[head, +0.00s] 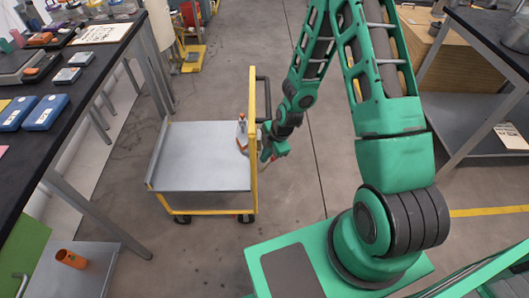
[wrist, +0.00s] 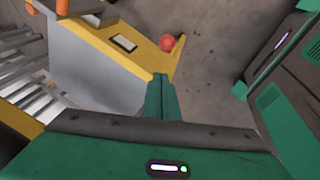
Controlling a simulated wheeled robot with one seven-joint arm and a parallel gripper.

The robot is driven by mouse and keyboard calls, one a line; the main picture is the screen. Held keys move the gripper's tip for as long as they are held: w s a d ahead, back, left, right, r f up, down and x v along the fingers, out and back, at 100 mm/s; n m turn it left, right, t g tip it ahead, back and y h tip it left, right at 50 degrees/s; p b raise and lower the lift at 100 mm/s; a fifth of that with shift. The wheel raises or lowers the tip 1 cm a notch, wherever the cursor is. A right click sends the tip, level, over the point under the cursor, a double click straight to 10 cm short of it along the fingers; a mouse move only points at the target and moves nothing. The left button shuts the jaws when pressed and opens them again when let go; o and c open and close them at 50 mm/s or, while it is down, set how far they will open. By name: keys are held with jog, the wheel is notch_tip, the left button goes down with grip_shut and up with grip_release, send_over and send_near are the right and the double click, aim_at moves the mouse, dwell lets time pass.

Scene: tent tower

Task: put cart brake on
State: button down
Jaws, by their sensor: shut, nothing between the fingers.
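The cart (head: 205,150) has a grey deck and yellow frame, with a dark handle (head: 263,95) on its right end. A small white and orange unit (head: 242,133) sits at that end beside my gripper (head: 272,152). The fingers are shut and empty. I see a gap in the picture between them and the knob; the lever under the knob is hidden.
A dark workbench (head: 75,75) with blue boxes (head: 45,112) stands left. Another bench (head: 480,40) with a lower shelf stands right. An orange cup (head: 70,259) rests on a grey surface at lower left. Concrete floor is clear around the cart's front.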

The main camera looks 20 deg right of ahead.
jog(key=shift+w+d+f, duration=0.15)
jog(key=shift+d+f, duration=0.15)
jog(key=shift+d, duration=0.4)
jog(key=shift+w+d+f, duration=0.1)
jog(key=shift+d+f, duration=0.2)
jog(key=shift+d, duration=0.35)
